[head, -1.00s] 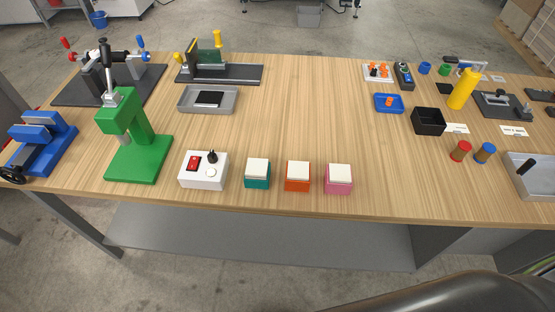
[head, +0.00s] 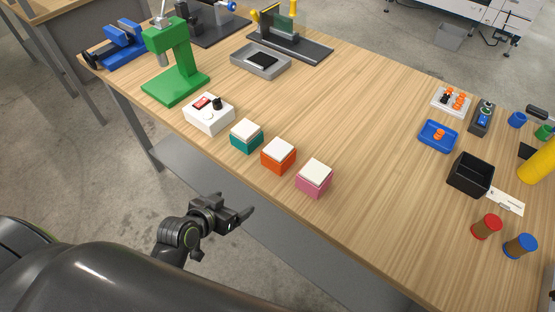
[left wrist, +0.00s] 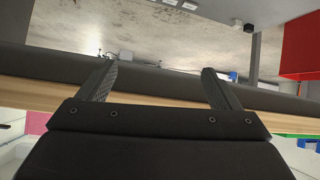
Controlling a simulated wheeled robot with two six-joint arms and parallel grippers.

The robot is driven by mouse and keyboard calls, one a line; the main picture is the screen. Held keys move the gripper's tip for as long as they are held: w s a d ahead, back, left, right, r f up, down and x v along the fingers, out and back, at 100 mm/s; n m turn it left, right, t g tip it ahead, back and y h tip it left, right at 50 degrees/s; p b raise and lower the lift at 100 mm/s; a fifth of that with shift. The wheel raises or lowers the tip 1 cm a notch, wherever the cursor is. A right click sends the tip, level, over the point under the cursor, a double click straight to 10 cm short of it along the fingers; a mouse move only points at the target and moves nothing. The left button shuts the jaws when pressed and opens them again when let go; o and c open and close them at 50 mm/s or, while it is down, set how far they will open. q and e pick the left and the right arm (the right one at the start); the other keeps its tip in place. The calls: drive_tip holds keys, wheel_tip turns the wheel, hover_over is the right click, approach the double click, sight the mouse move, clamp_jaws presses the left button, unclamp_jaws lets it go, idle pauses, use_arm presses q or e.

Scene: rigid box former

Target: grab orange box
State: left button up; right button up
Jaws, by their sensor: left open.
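The orange box (head: 272,162) is a small cube with a white top. It stands upright near the table's front edge, between a teal box (head: 241,143) and a pink box (head: 312,187), both also white-topped. My left gripper (head: 240,208) is off the table's front edge, in front of and below the row of boxes, apart from the orange box. It is open and empty; its two spread fingers show in the left wrist view (left wrist: 158,75). The orange box cannot be made out in the left wrist view. My right gripper is not in view.
A white switch box (head: 208,115) and a green press (head: 178,75) stand left of the boxes. A black bin (head: 470,174), a blue tray (head: 438,137) and red (head: 487,227) and blue (head: 520,246) cylinders are at right. The middle of the wooden table (head: 360,120) is clear.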

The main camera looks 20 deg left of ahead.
use_arm(q)
wheel_tip(320, 180, up, 8)
drive_tip(key=d+m+t+h, duration=0.1)
drive_tip(key=d+t, duration=0.1)
drive_tip(key=m+h+b, duration=0.1)
drive_tip(key=m+b, duration=0.1)
approach(272, 162)
drive_tip(key=b+x, duration=0.5)
drive_tip(key=x, duration=0.2)
drive_tip(key=shift+w+f+b, duration=0.15)
drive_tip(key=shift+b, duration=0.2)
drive_tip(key=shift+t, duration=0.3)
drive_tip(key=shift+x, duration=3.15)
drive_tip(key=shift+a, duration=0.15)
drive_tip(key=c, duration=1.1)
drive_tip(key=shift+c, duration=0.2)
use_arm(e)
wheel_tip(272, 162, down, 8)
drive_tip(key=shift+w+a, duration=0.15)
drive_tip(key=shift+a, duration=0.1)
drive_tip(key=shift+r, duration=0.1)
